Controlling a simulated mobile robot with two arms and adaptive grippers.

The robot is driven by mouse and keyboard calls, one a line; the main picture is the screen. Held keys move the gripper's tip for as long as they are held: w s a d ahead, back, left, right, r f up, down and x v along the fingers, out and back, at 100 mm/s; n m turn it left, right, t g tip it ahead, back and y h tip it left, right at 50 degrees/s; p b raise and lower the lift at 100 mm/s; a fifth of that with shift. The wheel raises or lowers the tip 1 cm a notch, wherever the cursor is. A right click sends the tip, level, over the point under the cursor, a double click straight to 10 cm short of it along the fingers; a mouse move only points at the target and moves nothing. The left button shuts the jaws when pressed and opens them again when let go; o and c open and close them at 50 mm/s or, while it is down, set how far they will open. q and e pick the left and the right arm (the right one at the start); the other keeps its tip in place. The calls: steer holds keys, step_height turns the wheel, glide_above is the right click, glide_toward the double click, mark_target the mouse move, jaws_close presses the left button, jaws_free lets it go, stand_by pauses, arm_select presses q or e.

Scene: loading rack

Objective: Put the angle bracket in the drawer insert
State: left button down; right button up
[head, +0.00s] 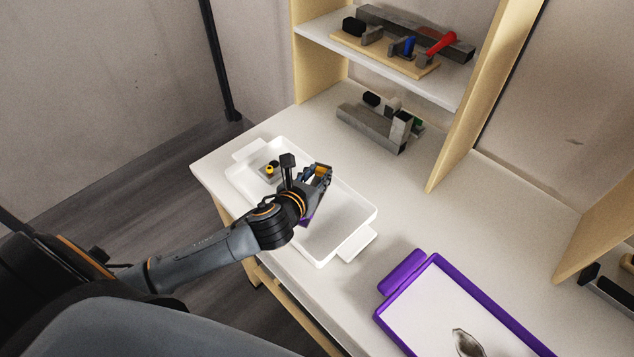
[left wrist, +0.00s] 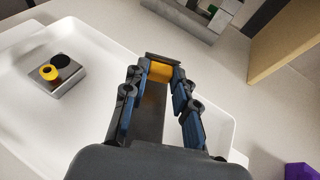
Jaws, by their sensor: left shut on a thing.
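My left gripper (head: 321,175) is shut on a grey and yellow piece (left wrist: 160,73), over the white tray (head: 357,207). The piece lies between the blue-padded fingers in the left wrist view and is partly hidden, so I cannot tell whether it is the angle bracket. A small grey metal block (head: 267,176) with yellow and black round parts sits in the tray's far-left end; it also shows in the left wrist view (left wrist: 70,82). I cannot tell which tray is the drawer insert. My right gripper is not in view.
A purple-rimmed tray (head: 401,272) with a dark silvery thing (head: 467,343) stands at the front right. A wooden rack (head: 487,95) stands behind, with grey blocks and a red-handled tool (head: 441,43) on its shelf. Grey blocks (head: 372,130) lie beneath. The table between the trays is clear.

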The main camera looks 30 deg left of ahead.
mark_target(317, 184)
arm_select(q)
steer(key=shift+w+a+f, duration=0.15)
steer(key=shift+f, duration=1.65)
steer(key=c, duration=1.1)
jaws_free()
steer(key=shift+f, duration=0.1)
steer(key=shift+o, duration=0.2)
steer(key=b+v, duration=0.1)
steer(key=v, duration=1.1)
